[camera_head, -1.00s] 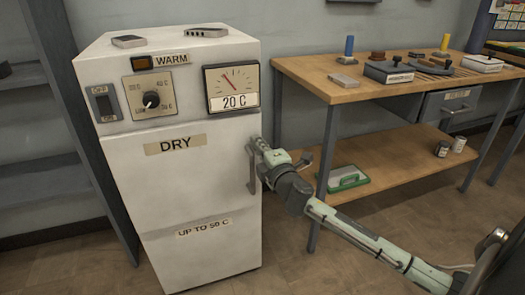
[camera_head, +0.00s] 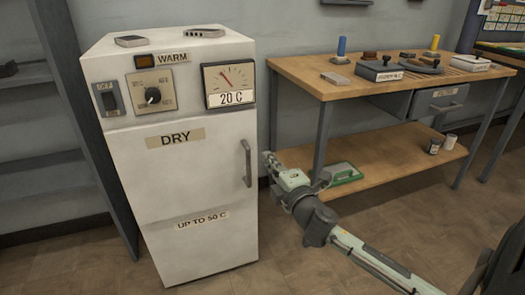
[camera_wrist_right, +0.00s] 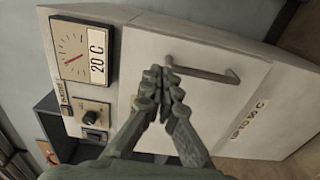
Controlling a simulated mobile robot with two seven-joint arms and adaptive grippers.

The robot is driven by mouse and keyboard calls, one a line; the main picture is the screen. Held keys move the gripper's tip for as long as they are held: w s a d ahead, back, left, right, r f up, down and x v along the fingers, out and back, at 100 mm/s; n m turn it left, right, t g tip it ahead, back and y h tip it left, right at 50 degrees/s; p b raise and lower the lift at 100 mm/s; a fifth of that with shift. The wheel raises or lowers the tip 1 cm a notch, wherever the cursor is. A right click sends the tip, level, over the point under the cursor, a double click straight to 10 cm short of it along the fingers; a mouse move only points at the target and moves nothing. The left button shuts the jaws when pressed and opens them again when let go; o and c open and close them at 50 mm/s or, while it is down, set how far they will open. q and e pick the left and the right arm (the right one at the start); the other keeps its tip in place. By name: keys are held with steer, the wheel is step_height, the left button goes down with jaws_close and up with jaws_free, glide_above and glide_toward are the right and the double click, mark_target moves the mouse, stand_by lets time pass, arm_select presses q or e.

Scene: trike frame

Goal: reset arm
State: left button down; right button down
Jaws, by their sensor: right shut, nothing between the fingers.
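My right gripper (camera_head: 268,160) is just right of the white drying cabinet (camera_head: 205,190), apart from its handle. In the right wrist view the right gripper (camera_wrist_right: 166,82) has its fingertips together with nothing between them. The cabinet's vertical grey handle (camera_head: 246,163) is free; it also shows beyond the fingers in the right wrist view (camera_wrist_right: 200,69). The door marked DRY looks shut. The dial (camera_head: 229,84) reads 20 C. My left gripper is not in view.
A wooden workbench (camera_head: 300,75) with a lower shelf stands at the right, bearing blocks, tools and a small box (camera_head: 380,72). A green-edged tray (camera_head: 342,174) lies on the lower shelf. A dark shelf unit (camera_head: 60,165) stands at the left. The floor in front is clear.

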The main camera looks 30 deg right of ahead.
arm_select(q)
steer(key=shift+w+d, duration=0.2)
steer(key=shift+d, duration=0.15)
arm_select(e)
steer(key=shift+s+a, duration=0.2)
steer(key=shift+s, duration=0.65)
